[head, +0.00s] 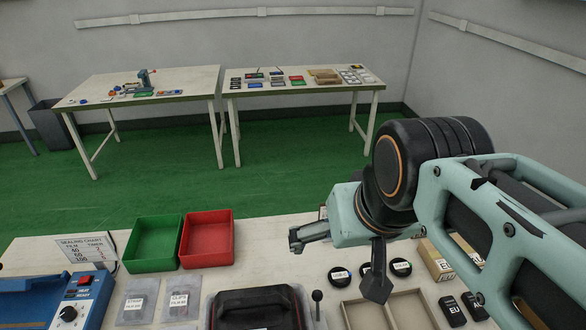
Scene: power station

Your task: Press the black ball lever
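The black ball lever (317,296) stands upright near the front of the table. It is a small black ball on a thin stem, just right of a black handled case, and its foot is cut off by the picture's bottom edge. My gripper (335,268) hangs over the table, above and to the right of the lever in the picture. Its two fingers are spread wide with nothing between them. No finger appears to touch the lever, but the height between them is hard to judge.
The black case (258,310) is left of the lever and a beige tray (392,314) is right. Round labelled black items (340,275) lie behind. Green (153,244) and red (207,239) bins and a blue sealing machine (45,303) are further left. Bare table lies right of the red bin.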

